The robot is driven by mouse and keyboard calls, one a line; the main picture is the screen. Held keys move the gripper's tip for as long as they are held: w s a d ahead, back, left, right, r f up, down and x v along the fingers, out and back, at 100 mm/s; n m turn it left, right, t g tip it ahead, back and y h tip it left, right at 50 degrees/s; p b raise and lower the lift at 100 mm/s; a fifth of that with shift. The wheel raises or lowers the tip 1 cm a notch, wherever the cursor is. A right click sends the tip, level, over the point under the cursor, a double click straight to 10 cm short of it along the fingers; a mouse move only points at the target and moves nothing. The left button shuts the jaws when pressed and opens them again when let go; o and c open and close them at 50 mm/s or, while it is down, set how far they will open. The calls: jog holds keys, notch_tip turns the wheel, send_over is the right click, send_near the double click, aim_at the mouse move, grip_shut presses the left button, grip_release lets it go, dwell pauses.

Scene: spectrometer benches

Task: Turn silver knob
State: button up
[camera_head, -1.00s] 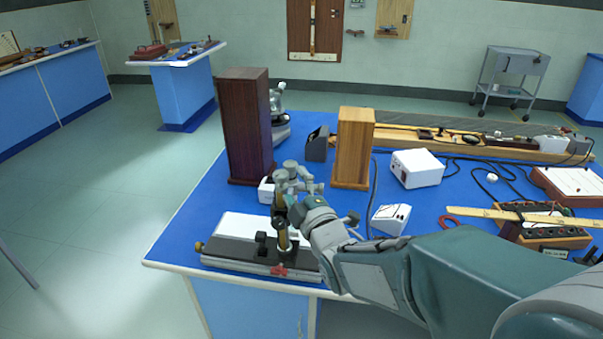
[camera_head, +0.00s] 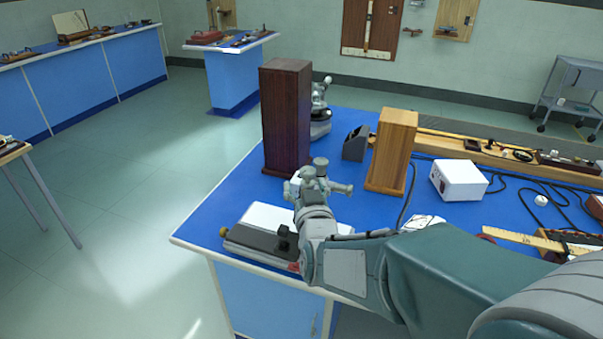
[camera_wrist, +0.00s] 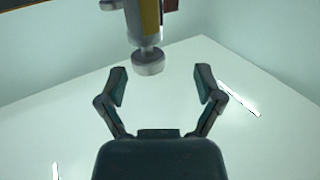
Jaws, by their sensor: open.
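In the wrist view a round silver knob (camera_wrist: 148,64) sits on a short stem below a grey instrument body with a yellow strip (camera_wrist: 150,16). My gripper (camera_wrist: 162,84) is open and empty. The knob is ahead of it, a little left of the middle between the fingertips, and touches neither finger. My arm hides the column and the fingers there.
A dark wooden box (camera_head: 286,115) and a lighter wooden box (camera_head: 392,150) stand upright close behind the instrument. A white box (camera_head: 459,180) and black cables lie to the right on the blue bench (camera_head: 205,218). The floor to the left is open.

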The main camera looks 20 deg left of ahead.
aim_at(314, 177)
jog(key=w, duration=0.1)
jog(key=w+d, duration=0.1)
jog(key=shift+w+r, duration=0.25)
jog(key=shift+w, duration=0.5)
jog(key=shift+w+a, duration=0.25)
jog(key=shift+a, duration=0.2)
jog(key=shift+a+f, duration=0.2)
jog(key=shift+a, duration=0.55)
jog(key=c, duration=0.3)
jog(key=shift+d, duration=0.2)
jog(key=c, duration=0.6)
jog(key=shift+d+r, duration=0.15)
jog(key=shift+d, duration=0.25)
jog(key=shift+c, duration=1.4)
jog(key=shift+a, duration=0.1)
